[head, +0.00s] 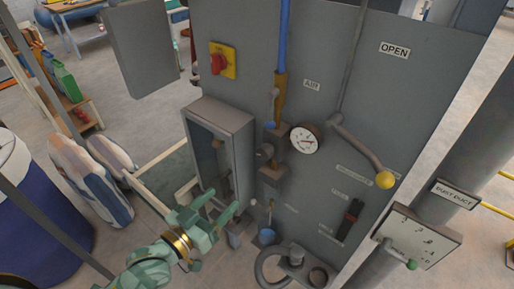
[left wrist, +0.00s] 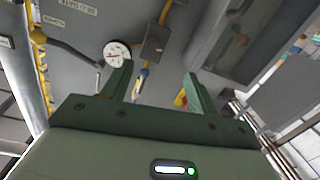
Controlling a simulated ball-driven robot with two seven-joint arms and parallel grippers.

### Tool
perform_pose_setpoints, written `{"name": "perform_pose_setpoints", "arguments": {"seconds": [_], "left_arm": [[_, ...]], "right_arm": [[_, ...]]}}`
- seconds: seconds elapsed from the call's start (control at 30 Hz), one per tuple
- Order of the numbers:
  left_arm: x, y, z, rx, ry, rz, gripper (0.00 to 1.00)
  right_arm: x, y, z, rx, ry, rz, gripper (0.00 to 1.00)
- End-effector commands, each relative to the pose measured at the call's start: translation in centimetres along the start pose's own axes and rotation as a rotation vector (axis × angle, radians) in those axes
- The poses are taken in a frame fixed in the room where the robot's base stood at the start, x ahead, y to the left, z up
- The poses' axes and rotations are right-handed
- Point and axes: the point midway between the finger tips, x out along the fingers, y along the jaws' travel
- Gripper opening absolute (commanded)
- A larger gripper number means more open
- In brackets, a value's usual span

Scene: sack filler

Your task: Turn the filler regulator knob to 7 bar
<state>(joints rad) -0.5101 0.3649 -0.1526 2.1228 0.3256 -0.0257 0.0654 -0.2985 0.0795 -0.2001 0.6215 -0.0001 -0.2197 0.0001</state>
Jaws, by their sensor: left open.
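A round white pressure gauge (head: 305,138) is mounted on the grey filler panel, below the label AIR. A dark knob-like part (head: 265,152) sits just left of the gauge, under the blue and brass air line; I take it for the regulator knob. Its setting is too small to read. My left gripper (head: 218,208) is open and empty, below and left of the knob and apart from it. In the left wrist view the gauge (left wrist: 117,53) shows beyond the open fingers (left wrist: 158,90), near the left fingertip. My right gripper is in neither view.
A grey open-fronted box (head: 222,112) juts out left of the knob, close to my left gripper. A lever with a yellow ball (head: 384,180) is at right. A red switch (head: 218,64) is above left. A blue cup-like part (head: 267,236) is below.

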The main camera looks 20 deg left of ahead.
Motion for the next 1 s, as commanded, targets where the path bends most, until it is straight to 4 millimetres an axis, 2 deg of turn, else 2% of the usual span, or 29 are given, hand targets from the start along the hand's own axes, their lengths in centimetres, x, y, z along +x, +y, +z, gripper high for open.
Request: {"name": "perform_pose_setpoints", "arguments": {"seconds": [0.03, 0.1, 0.27, 0.6, 0.7, 0.83, 1.0], "left_arm": [[0.1, 0.4, -1.1, -0.017, 0.029, 0.009, 0.59], [0.5, 0.7, -1.9, -0.038, 0.053, 0.015, 0.59], [2.8, 0.6, -2.1, -0.047, 0.056, 0.014, 0.59], [11.3, 0.7, -2.6, -0.045, 0.054, 0.014, 0.59], [13.4, 0.7, -2.6, -0.045, 0.053, 0.014, 0.59], [15.2, 0.8, -2.6, -0.046, 0.052, 0.014, 0.59], [16.3, 0.7, -2.5, -0.045, 0.050, 0.013, 0.59]], "right_arm": [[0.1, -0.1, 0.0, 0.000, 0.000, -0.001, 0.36], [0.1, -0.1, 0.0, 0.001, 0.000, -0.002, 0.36], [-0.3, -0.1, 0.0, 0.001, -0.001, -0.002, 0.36], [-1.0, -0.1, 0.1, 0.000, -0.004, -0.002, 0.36], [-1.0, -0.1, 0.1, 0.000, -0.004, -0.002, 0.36], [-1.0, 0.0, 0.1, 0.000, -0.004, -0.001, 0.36], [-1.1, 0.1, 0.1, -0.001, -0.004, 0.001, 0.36]]}}
